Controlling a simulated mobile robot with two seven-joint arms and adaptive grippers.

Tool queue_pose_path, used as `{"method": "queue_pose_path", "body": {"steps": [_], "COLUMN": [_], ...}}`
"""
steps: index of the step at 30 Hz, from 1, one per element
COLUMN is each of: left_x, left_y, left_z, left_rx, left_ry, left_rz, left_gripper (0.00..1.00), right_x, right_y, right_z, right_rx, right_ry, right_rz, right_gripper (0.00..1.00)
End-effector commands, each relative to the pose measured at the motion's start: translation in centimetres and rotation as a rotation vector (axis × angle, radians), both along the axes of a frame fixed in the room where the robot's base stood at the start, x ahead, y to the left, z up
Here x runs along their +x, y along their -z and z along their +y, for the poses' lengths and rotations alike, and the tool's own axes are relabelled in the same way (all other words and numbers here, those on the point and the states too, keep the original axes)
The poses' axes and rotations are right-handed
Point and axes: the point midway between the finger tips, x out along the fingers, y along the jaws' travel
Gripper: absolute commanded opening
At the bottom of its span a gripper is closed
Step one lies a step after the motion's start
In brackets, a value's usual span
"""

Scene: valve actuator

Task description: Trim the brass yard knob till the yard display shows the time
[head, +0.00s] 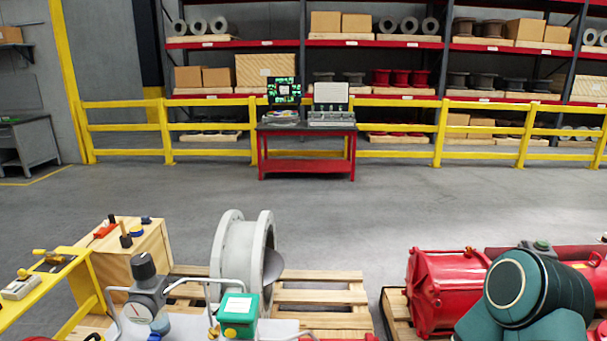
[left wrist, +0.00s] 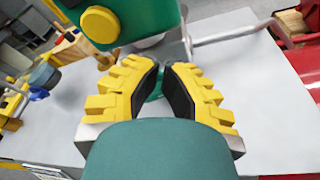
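I cannot confirm which is the yard display, and no time is readable. My left gripper (left wrist: 163,64) has yellow-backed fingers with black pads and a narrow gap between the tips. The housing and knob lie beyond the fingertips, apart from them. Neither gripper shows in the head view.
A grey gauge assembly (head: 150,292) with a black cap stands left of the green box. A flanged pipe (head: 230,250) rests on a pallet behind. A wooden box (head: 130,250) is left, red machinery (head: 440,290) right. A bent metal rod (left wrist: 230,36) passes near the fingertips.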

Motion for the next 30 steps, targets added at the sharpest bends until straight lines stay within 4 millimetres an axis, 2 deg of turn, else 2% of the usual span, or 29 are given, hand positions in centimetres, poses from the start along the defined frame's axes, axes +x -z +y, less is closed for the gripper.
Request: {"method": "queue_pose_path", "body": {"steps": [16, 30], "left_x": [0.1, 0.1], "left_y": [-0.4, -0.3], "left_z": [1.4, 1.8], "left_rx": [0.002, 0.004], "left_ry": [-0.002, -0.007], "left_rz": [0.000, 0.003], "left_gripper": [0.00, 0.00], "right_x": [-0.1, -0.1], "right_y": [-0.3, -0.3], "right_z": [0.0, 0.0], "right_rx": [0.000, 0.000], "right_ry": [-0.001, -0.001], "right_rz": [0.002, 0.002], "right_gripper": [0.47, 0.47]}}
